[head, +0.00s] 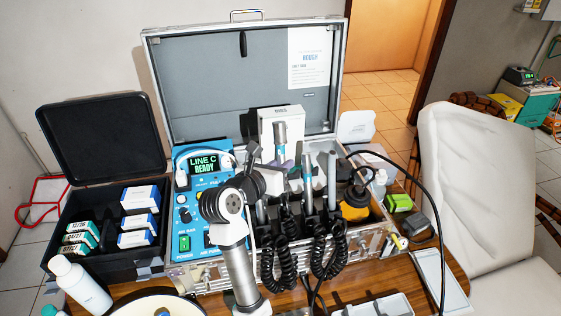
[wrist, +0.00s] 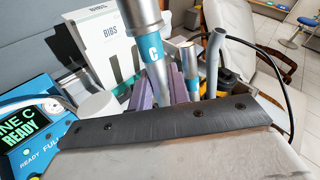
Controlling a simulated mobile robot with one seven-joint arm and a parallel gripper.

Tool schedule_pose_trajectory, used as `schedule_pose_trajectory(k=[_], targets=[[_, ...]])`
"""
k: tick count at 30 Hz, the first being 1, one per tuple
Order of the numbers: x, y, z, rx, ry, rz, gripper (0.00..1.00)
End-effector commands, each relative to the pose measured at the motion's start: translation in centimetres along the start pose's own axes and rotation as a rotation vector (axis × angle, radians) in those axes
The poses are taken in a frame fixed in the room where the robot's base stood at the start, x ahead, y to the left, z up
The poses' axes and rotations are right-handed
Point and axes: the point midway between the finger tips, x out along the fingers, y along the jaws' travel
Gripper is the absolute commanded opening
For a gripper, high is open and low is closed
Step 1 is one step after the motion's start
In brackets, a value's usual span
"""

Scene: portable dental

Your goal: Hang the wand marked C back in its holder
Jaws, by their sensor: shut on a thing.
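The wand marked C (wrist: 152,52) is a silver handpiece with a teal band. In the wrist view it stands nearly upright, slightly tilted, between the purple pads of my gripper (wrist: 160,94). In the head view, wand C (head: 280,133) is above the open case, in front of the white bibs box, with my gripper (head: 281,164) shut around its lower part. Another teal-banded wand (head: 308,165) and a grey wand (head: 332,172) stand upright in the holder row to the right. Wand C's own holder cannot be made out behind my arm and the black coils.
The blue control unit (head: 198,160) reads LINE C READY. Black coiled hoses (head: 285,245) hang over the case front. A black hose loops at right near a yellow-and-black item (head: 355,205). The white bibs box (wrist: 103,40) stands behind. A black box with cartons (head: 105,255) is at left.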

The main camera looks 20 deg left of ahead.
Motion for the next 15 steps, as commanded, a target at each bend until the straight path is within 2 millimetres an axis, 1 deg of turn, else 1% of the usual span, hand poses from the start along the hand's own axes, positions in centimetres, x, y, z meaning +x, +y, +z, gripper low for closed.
schedule_pose_trajectory(k=[6,15], targets=[[-0.19,-0.09,-0.55,0.0,0.0,0.0,0.0],[-0.21,-0.1,-0.6,0.0,0.0,0.0,0.0]])
